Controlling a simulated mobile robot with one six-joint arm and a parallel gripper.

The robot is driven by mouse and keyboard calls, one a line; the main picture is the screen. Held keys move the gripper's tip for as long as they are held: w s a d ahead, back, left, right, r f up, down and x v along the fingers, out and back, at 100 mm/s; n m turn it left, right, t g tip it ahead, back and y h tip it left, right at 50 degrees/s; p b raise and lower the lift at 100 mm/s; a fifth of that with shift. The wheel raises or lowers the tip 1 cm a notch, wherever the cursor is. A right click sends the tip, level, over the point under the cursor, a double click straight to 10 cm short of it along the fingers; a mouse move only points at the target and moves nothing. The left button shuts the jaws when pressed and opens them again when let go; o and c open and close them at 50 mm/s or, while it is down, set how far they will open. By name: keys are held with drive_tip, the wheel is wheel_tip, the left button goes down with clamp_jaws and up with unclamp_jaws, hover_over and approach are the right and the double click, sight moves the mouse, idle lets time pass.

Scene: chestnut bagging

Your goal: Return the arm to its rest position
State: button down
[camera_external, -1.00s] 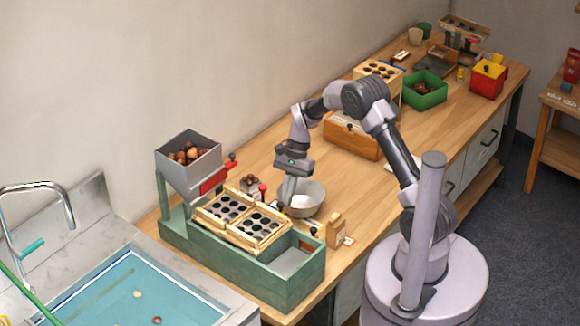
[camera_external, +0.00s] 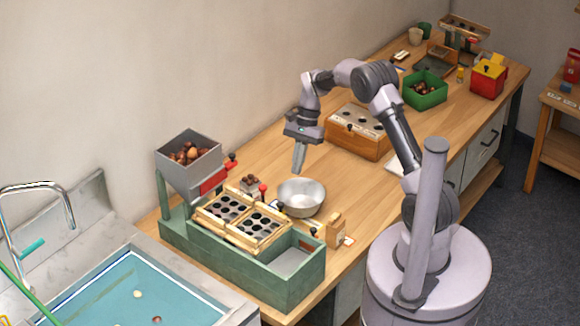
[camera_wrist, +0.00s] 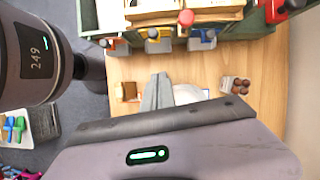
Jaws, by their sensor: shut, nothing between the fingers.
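My gripper (camera_external: 299,157) is shut and empty, pointing down above the wooden bench (camera_external: 250,155). In the external view it hangs above the metal bowl (camera_external: 301,197), clear of it. My arm is bent over the bench from my round base at the lower right. In the wrist view the shut grey fingers of my gripper (camera_wrist: 157,92) show in the middle, over the wood. They partly hide a pale, bowl-like shape beside them.
The green sorting machine (camera_external: 240,268) with its grey hopper (camera_external: 187,160) of chestnuts stands at the front left. A wooden box (camera_external: 354,140), a green bin (camera_external: 440,92) and a red and yellow box (camera_external: 487,79) stand farther back. Bare bench lies left of the wooden box.

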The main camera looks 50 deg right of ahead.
drive_tip(key=s+a+r+n+t+h+b, duration=0.1)
drive_tip(key=s+a+r+n, duration=0.1)
drive_tip(key=s+a+r, duration=0.35)
drive_tip(key=s+a+r+n+t+h, duration=0.1)
drive_tip(key=s+a+r+n, duration=0.15)
drive_tip(key=r, duration=0.65)
drive_tip(key=s+a+r+n+t, duration=0.1)
drive_tip(key=s+a+n+t, duration=0.1)
drive_tip(key=s, duration=0.7)
drive_tip(key=s+a+r+n+t+b, duration=0.1)
drive_tip(key=s+a+n, duration=0.3)
drive_tip(key=s, duration=0.5)
drive_tip(key=shift+s+a+r+n+t+h, duration=0.2)
drive_tip(key=shift+n+t+h, duration=0.1)
drive_tip(key=shift+n+t, duration=0.45)
drive_tip(key=shift+w, duration=0.1)
